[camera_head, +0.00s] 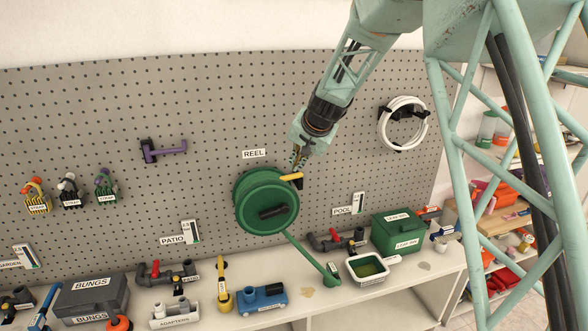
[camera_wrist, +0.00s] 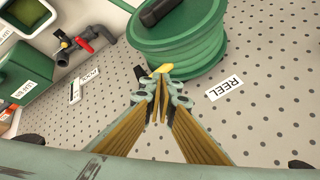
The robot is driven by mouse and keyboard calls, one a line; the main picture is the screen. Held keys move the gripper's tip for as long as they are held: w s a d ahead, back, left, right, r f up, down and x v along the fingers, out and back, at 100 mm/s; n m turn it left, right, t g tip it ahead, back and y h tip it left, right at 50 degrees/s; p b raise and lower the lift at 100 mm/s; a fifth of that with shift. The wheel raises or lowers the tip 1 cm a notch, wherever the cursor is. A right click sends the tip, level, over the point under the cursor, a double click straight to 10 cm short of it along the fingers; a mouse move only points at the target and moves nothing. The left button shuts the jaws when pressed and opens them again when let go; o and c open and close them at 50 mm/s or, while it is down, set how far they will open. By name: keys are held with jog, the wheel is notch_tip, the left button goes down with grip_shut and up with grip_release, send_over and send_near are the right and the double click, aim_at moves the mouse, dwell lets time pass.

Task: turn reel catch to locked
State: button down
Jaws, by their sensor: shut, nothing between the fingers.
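The green hose reel (camera_head: 266,202) hangs on the pegboard under the REEL label (camera_head: 254,154). The yellow reel catch (camera_head: 291,177) sits at the reel's upper right edge and points roughly sideways. My gripper (camera_head: 298,164) is just above the catch, with its fingers together and nothing held. In the wrist view the fingertips (camera_wrist: 161,88) lie right by the yellow catch (camera_wrist: 161,69), at the rim of the green reel (camera_wrist: 178,40). The fingertips hide part of the catch. I cannot tell whether they touch it.
A white hose coil (camera_head: 403,124) hangs to the right and a purple hook (camera_head: 163,150) to the left. The bench below holds a green box (camera_head: 398,232), a white tray (camera_head: 371,268), a blue tool (camera_head: 262,298) and pipe fittings. The pegboard around the reel is mostly bare.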

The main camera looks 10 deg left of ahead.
jog(key=shift+v, duration=1.15)
jog(key=s+d+r+n+h+b, duration=0.15)
jog(key=s+d+r, duration=0.35)
jog(key=s+d, duration=0.8)
jog(key=s+d+r+b, duration=0.3)
jog(key=s+d+r, duration=0.3)
jog(key=s+d, duration=0.65)
jog(key=s+d+f+h+b, duration=0.1)
jog(key=s+d, duration=0.5)
jog(key=s, duration=0.6)
jog(key=s+d+f+g+h+b, duration=0.1)
jog(key=s+d+f, duration=0.4)
jog(key=s, duration=0.8)
jog(key=s+d+f+g+h+b, duration=0.1)
jog(key=s+d+f+b, duration=0.2)
jog(key=s, duration=0.9)
jog(key=d, duration=0.3)
jog(key=shift+s+d+b, duration=0.3)
jog(key=shift+s+d, duration=0.1)
